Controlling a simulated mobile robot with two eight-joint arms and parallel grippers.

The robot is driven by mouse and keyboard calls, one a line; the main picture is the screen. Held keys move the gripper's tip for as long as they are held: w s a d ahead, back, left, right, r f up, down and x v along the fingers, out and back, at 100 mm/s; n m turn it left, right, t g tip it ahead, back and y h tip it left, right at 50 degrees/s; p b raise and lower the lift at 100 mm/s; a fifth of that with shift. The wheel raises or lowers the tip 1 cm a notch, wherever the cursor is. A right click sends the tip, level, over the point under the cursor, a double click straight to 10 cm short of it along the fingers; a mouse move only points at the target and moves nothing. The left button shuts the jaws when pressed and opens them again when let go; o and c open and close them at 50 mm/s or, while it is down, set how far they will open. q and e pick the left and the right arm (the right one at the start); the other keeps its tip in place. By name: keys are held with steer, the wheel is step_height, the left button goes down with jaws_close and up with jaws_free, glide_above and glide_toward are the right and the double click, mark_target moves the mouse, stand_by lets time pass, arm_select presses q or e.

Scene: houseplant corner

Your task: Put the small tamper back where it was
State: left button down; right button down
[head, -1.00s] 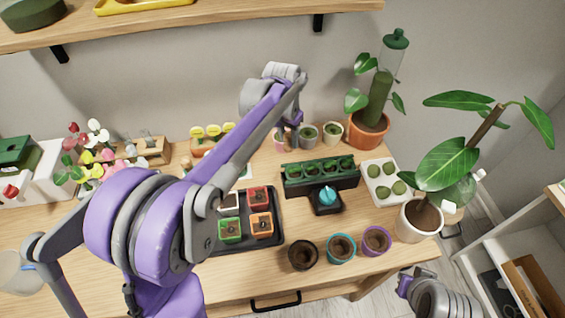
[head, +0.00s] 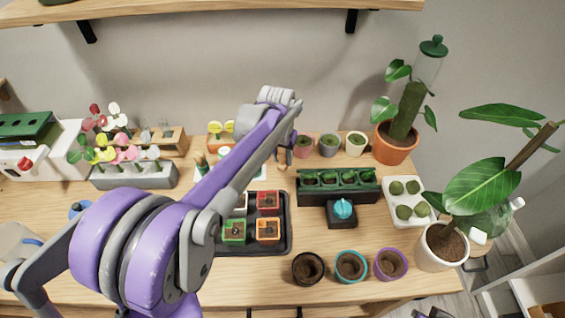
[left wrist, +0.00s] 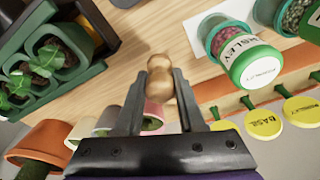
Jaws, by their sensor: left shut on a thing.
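The small tamper (left wrist: 160,80) is a light wooden piece with a rounded knob, seen in the left wrist view. My left gripper (left wrist: 163,92) is shut on it, one dark finger on each side. In the head view my left gripper (head: 284,156) is over the back of the table, just left of the small pots; the tamper is too small there to make out clearly. I cannot tell whether its lower end touches the table. A small dark part of my right gripper (head: 435,313) shows at the bottom edge; its fingers cannot be made out.
A dark green planter (head: 338,188) stands right of my left gripper, with small pots (head: 328,145) behind. A green-lidded parsley jar (left wrist: 250,62) and yellow tags (left wrist: 262,122) are close by. A wooden tool stand (head: 172,145) is farther left.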

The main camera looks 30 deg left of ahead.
arm_select(q)
steer(key=shift+w+f, duration=0.1)
steer(key=shift+f, duration=1.1)
steer(key=shift+f, duration=0.1)
steer(key=c, duration=0.5)
jaws_free()
steer(key=r, duration=0.4)
steer(key=s+r, duration=0.1)
steer(key=r, duration=0.3)
steer(key=s+r, duration=0.1)
steer(key=r, duration=0.3)
steer(key=shift+d+r+p, duration=0.1)
steer(key=shift+d+p, duration=0.05)
steer(key=shift+p, duration=0.25)
